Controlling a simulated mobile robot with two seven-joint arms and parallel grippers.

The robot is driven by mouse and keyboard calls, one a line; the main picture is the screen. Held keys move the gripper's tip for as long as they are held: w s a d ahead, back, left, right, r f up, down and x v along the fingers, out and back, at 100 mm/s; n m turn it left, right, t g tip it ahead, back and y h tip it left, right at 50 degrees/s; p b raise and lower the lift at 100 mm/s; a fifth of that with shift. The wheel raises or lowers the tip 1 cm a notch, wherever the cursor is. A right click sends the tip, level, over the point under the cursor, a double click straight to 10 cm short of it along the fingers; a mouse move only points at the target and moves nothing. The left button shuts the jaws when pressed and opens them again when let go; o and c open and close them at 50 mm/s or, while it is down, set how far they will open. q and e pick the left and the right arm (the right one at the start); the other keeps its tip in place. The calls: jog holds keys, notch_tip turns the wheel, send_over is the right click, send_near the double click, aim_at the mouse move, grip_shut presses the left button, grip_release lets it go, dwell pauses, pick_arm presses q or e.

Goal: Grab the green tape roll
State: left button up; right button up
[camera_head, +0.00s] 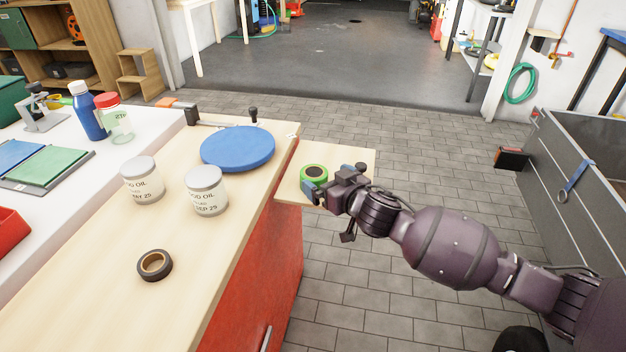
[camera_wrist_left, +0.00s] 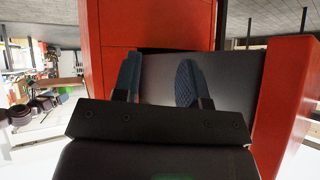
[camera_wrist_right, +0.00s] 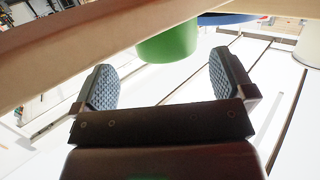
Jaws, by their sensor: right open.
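The green tape roll (camera_head: 314,174), with a dark core, lies on a small light wooden ledge (camera_head: 350,158) at the workbench's right end. My right gripper (camera_head: 334,179) is open beside the roll, on its right and near side. In the right wrist view the green roll (camera_wrist_right: 168,44) shows beyond the open fingers (camera_wrist_right: 162,80), its upper part cut off by a wooden edge. The roll is not clamped. My left gripper (camera_wrist_left: 158,78) is open and empty in front of a red cabinet (camera_wrist_left: 292,95); it does not show in the head view.
A dark tape roll (camera_head: 155,265), two white cans (camera_head: 206,190) (camera_head: 142,180) and a blue round disc (camera_head: 238,148) are on the workbench (camera_head: 200,270). A blue bottle (camera_head: 88,112) stands at the left. Tiled floor is clear right of the ledge.

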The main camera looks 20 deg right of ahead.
aim_at(314, 172)
jog(key=shift+w+a+f+b, duration=0.25)
jog(key=shift+w+f+b, duration=0.05)
jog(key=shift+w, duration=0.25)
jog(key=x, duration=0.1)
jog(key=b+x, duration=0.1)
jog(key=shift+w+a+f, duration=0.15)
jog(key=shift+w+a, duration=0.25)
jog(key=shift+w, duration=0.4)
pick_arm(q)
jog(key=shift+w+d+m, duration=0.2)
jog(key=shift+w+m, duration=0.1)
jog(key=shift+w, duration=0.05)
pick_arm(e)
jog(key=shift+w, duration=0.1)
pick_arm(q)
jog(key=shift+w, duration=0.1)
pick_arm(e)
jog(key=shift+c, duration=0.5)
jog(key=c, duration=0.9)
pick_arm(q)
jog(key=shift+s+f, duration=0.15)
jog(key=shift+s, duration=0.1)
pick_arm(e)
jog(key=shift+c, duration=0.2)
pick_arm(q)
jog(key=shift+s, duration=0.1)
pick_arm(e)
jog(key=shift+r, duration=0.25)
